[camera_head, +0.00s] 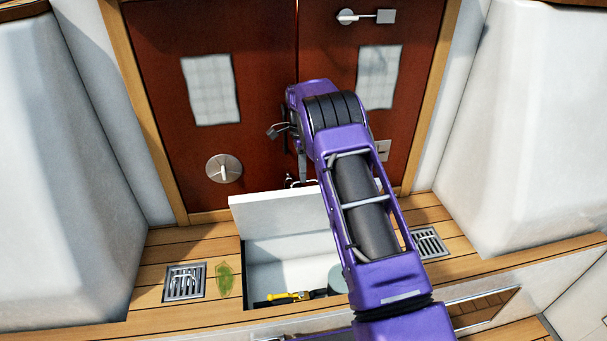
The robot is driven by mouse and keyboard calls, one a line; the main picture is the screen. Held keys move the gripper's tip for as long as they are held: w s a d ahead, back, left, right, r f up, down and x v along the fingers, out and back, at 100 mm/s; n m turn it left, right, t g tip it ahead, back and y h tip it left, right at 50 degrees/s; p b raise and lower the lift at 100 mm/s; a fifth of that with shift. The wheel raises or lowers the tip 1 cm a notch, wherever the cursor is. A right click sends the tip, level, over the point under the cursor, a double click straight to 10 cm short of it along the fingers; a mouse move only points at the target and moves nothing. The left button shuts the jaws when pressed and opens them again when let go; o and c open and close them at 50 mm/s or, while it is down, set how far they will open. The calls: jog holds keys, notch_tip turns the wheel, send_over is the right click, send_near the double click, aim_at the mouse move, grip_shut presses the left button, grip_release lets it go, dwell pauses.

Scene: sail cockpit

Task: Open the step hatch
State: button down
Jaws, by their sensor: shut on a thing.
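The step hatch lid (278,210) is a white panel tilted up, close to upright, at the back edge of its opening in the wooden step. The white-lined compartment (292,272) below it is uncovered. My gripper (298,182) is at the lid's top edge, in front of the red-brown doors, and is shut on the lid there. The exact grip is small and partly hidden by my purple arm. My arm also covers the right part of the lid and of the opening.
A yellow tool (287,297) and a grey round object (337,280) lie in the compartment. Metal drain grates (184,283) (428,243) flank the opening. Red-brown doors (260,90) stand behind; white seats (65,180) (540,130) bound both sides.

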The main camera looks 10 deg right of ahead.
jog(key=f, duration=0.1)
jog(key=s+f, duration=0.1)
jog(key=f, duration=0.1)
jog(key=shift+s+f+g, duration=0.1)
jog(key=shift+f+g, duration=0.15)
jog(key=shift+g, duration=0.05)
jog(key=c, duration=0.7)
grip_release()
jog(key=shift+f, duration=0.1)
jog(key=r, duration=0.4)
jog(key=w+r+p, duration=0.1)
jog(key=r, duration=0.4)
jog(key=w+r+p, duration=0.1)
jog(key=r, duration=0.3)
jog(key=shift+w+r, duration=0.25)
jog(key=shift+r, duration=0.05)
jog(key=shift+c, duration=1.1)
